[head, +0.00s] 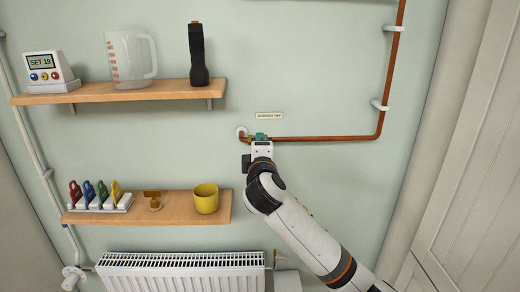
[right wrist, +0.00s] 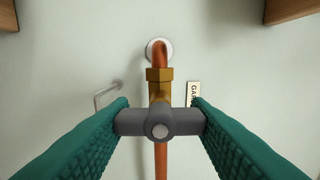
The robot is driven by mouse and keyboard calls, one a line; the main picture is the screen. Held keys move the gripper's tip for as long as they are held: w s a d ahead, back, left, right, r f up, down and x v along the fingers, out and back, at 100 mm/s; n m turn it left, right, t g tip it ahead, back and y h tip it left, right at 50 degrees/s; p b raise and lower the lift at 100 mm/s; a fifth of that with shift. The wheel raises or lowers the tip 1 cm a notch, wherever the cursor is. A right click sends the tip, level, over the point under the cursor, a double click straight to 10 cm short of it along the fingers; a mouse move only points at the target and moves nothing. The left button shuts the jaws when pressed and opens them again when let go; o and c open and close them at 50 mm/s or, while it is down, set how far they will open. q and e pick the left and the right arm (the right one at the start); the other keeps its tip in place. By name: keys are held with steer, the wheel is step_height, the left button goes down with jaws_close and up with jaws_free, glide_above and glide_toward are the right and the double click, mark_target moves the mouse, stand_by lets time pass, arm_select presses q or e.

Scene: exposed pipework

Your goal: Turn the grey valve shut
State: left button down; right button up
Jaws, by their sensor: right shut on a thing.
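The grey valve handle (right wrist: 160,124) is a short bar with a round hub, on a brass body (right wrist: 160,80) on the copper pipe. In the right wrist view the bar lies crosswise to the pipe. My right gripper (head: 262,138) is at the valve in the head view, and its teal fingers (right wrist: 160,116) are shut on the two ends of the bar. In the head view the gripper hides the handle. My left gripper is in neither view.
The copper pipe (head: 330,138) runs right, then up the wall. A garden tap label (head: 269,115) sits above the valve. Upper shelf (head: 130,92) and lower shelf (head: 150,213) hold small items at left. A radiator (head: 180,270) is below.

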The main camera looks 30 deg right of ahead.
steer(key=shift+f, duration=0.1)
steer(key=o, duration=1)
steer(key=shift+s, duration=0.15)
steer(key=b+v, duration=0.2)
steer(key=v, duration=1)
steer(key=shift+b, duration=0.3)
